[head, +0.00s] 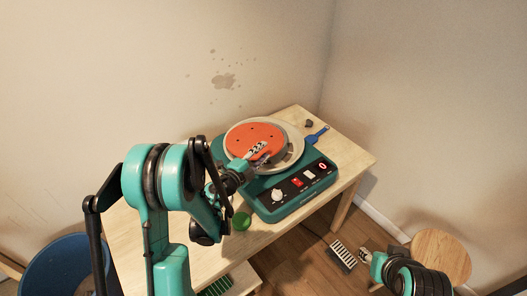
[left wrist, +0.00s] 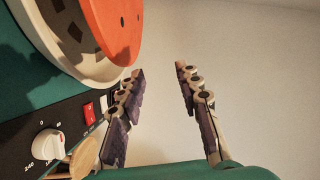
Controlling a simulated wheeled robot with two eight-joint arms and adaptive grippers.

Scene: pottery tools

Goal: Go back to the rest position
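My left arm reaches from the lower left of the head view to a green pottery wheel (head: 290,205) on a wooden table. My left gripper (head: 259,154) is over or beside the wheel's orange disc (head: 252,137); the head view does not show whether they touch. In the left wrist view, its two fingers (left wrist: 158,72) are spread apart with nothing between them. The orange disc (left wrist: 117,28) is left of the fingers there. My right gripper (head: 366,255) is low at the right of the head view, beyond the table's edge; its fingers are too small to read.
The wooden table (head: 345,150) stands in a wall corner. A blue tool (head: 316,134) and a dark lump (head: 308,123) lie behind the wheel, and a green round thing (head: 241,221) lies in front. A blue bin (head: 58,268) is lower left, a wooden stool (head: 440,255) lower right.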

